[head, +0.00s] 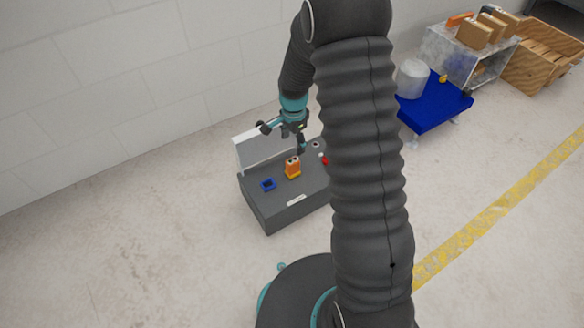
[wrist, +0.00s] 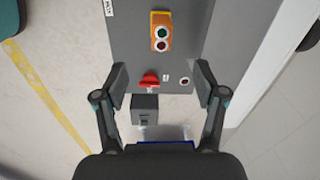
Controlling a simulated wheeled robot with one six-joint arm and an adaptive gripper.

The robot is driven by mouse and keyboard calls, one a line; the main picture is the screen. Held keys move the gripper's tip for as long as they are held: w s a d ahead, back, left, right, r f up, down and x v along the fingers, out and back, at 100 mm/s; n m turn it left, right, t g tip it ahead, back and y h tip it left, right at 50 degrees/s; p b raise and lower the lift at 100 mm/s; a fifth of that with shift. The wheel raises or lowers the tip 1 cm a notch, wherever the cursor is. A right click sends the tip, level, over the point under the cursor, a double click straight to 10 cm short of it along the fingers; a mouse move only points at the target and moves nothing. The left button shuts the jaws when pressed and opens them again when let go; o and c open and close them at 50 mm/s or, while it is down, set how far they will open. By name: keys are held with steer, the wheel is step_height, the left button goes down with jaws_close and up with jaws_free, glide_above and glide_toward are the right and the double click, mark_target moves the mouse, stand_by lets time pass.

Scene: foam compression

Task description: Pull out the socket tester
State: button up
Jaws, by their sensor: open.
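The orange block with a yellow base, which looks like the socket tester (head: 292,168), stands on the top of a dark grey box (head: 268,212). In the wrist view the tester (wrist: 161,31) shows at the top centre, with a green and a red round spot on its face. My gripper (head: 283,138) is open and empty above the back part of the box. In the wrist view its fingers (wrist: 161,78) are spread wide, with the tester beyond their tips and apart from them.
A blue square frame (head: 268,185) sits left of the tester. A red knob (wrist: 150,79) and a small round fitting (wrist: 184,81) lie near my fingertips. A white upright panel (head: 262,147) lines the box's back. A blue cart (head: 433,106) stands right; floor at left is clear.

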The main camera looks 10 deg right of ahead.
steer(key=m, duration=0.1)
glide_above(293, 161)
step_height(293, 161, down, 5)
steer(key=shift+r, duration=0.1)
step_height(293, 161, down, 7)
steer(key=b, duration=0.5)
steer(key=shift+f, duration=1)
stand_by(0.4)
jaws_close()
steer(key=shift+r, duration=0.1)
